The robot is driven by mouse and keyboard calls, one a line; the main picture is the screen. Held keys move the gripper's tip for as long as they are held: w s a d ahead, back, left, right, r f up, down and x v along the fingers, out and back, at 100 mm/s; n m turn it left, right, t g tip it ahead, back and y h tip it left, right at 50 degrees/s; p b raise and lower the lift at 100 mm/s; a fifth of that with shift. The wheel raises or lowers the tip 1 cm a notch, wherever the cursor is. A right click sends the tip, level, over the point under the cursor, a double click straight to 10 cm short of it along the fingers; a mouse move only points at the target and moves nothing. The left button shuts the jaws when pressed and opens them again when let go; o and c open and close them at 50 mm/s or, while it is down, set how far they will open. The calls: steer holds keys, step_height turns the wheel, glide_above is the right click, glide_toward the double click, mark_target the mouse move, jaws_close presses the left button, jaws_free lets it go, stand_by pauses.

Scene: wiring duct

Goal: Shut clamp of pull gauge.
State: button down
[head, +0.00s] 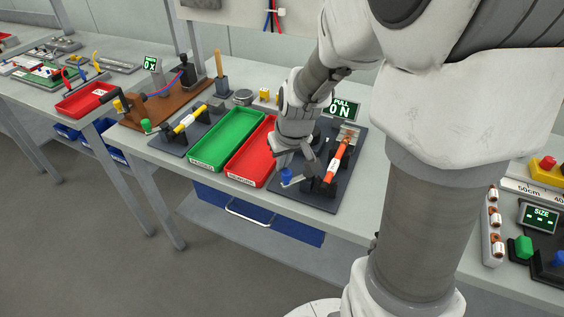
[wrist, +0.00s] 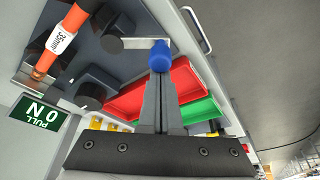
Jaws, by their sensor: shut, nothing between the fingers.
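The pull gauge is a dark base plate (head: 310,193) on the bench with a green display (head: 343,108) reading PULL 0 N. An orange cable piece (head: 337,160) with a white label lies along it; the label reads 35mm in the wrist view (wrist: 58,42). The clamp's lever (wrist: 137,43) is a pale bar ending in a blue knob (wrist: 160,57), which also shows at the plate's front left (head: 286,176). My gripper (wrist: 161,82) is shut and empty. Its fingertips appear right at the knob; I cannot tell whether they touch. My wrist hides part of the gauge in the head view.
A red tray (head: 242,178) and a green tray (head: 205,160) stand just left of the gauge. A dark fixture with a yellow piece (head: 188,122) is farther left. A size gauge (head: 540,217) is at the far right. The bench's front edge runs close to the knob.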

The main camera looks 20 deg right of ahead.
steer(key=shift+s, duration=0.5)
stand_by(0.6)
steer(key=w+a, duration=0.1)
steer(key=w, duration=0.3)
steer(key=p+v, duration=0.1)
steer(key=v, duration=0.9)
steer(key=shift+d, duration=0.25)
steer(key=shift+w, duration=0.1)
